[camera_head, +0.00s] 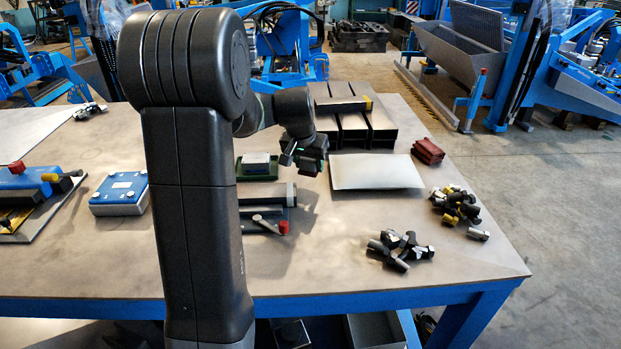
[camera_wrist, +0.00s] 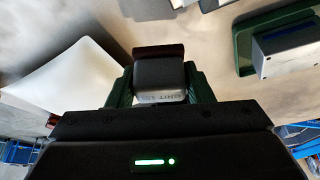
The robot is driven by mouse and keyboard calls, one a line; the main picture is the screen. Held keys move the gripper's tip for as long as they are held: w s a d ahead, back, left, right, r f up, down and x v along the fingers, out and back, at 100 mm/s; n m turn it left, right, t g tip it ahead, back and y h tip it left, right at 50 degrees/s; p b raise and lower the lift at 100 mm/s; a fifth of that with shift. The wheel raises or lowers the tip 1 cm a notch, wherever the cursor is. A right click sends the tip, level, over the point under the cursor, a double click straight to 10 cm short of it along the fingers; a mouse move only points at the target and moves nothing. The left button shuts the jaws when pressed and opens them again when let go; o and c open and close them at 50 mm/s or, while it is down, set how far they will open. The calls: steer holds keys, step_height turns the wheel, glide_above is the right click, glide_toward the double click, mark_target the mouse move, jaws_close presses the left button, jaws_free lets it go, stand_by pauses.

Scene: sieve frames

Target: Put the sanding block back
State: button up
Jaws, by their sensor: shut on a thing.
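My gripper (camera_head: 306,158) hangs over the middle of the workbench, beyond my arm. In the wrist view my gripper (camera_wrist: 160,84) has its dark green fingers shut on the sanding block (camera_wrist: 159,74). The block is dark, with a brown edge at its far end and a pale label reading "GRIT" near the palm. In the head view the block is hard to tell from the dark gripper. A green tray (camera_head: 245,173) lies left of the gripper, partly behind my arm.
A pale sheet (camera_head: 376,172) lies right of my gripper. Dark bars (camera_head: 355,127) lie behind it. A red block (camera_head: 427,151) and piles of bolts (camera_head: 402,248) are on the right. A grey cylinder piece and a red-capped tool (camera_head: 270,225) lie in front.

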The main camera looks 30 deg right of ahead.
mark_target(307, 171)
steer(key=shift+f, duration=2.2)
steer(key=shift+f, duration=0.25)
steer(key=o, duration=0.9)
steer(key=shift+r, duration=0.1)
steer(key=shift+o, duration=0.2)
steer(key=shift+a+r, duration=0.15)
steer(key=shift+r, duration=0.45)
steer(key=v, duration=1.1)
steer(key=shift+s+a, duration=0.1)
steer(key=shift+s, duration=0.05)
